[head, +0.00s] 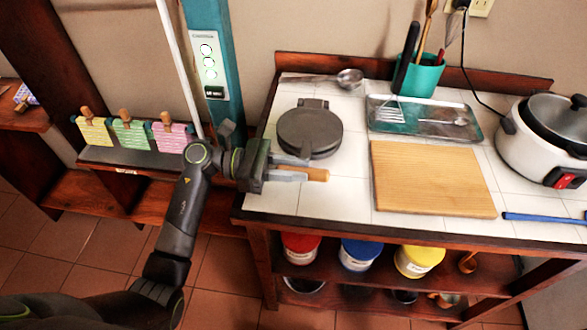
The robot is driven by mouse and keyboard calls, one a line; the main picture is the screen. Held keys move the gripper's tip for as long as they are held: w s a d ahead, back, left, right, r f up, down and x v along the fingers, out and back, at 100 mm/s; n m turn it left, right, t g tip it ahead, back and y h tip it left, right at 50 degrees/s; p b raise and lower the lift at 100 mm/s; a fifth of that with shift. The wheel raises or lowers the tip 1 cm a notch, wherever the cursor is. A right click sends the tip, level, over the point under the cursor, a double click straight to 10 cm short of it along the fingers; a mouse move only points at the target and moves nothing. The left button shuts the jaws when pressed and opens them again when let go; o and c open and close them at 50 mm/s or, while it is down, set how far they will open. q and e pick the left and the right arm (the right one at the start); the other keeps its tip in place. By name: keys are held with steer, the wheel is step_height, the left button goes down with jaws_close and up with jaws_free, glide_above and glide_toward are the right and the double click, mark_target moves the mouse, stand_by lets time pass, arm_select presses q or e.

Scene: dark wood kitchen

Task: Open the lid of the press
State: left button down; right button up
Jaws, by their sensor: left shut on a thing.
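The press (310,130) is a dark grey round plate with a hinge block at its back. It lies on the white tiled counter near the left end, and its lid looks flat and closed. A light wooden handle (317,174) sticks out at the front of the press, pointing right. My left gripper (300,168) reaches in from the left and is shut on this handle, its fingers in front of the press. The part of the handle between the fingers is hidden. My right gripper is not in view.
A wooden cutting board (432,179) lies right of the press. Behind it is a metal tray (424,118) with utensils, and a ladle (348,79) lies behind the press. A teal utensil cup (420,76) stands at the back. A white cooker (545,140) is at right.

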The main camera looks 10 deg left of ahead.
arm_select(q)
steer(key=w+r+n+p, duration=0.2)
steer(key=w+r+n, duration=0.1)
steer(key=r, duration=0.4)
steer(key=w+r+n+p, duration=0.2)
steer(key=w+r+n, duration=0.1)
steer(key=r, duration=0.4)
steer(key=shift+w+n, duration=0.3)
steer(key=shift+w, duration=0.05)
steer(key=c, duration=1.2)
jaws_free()
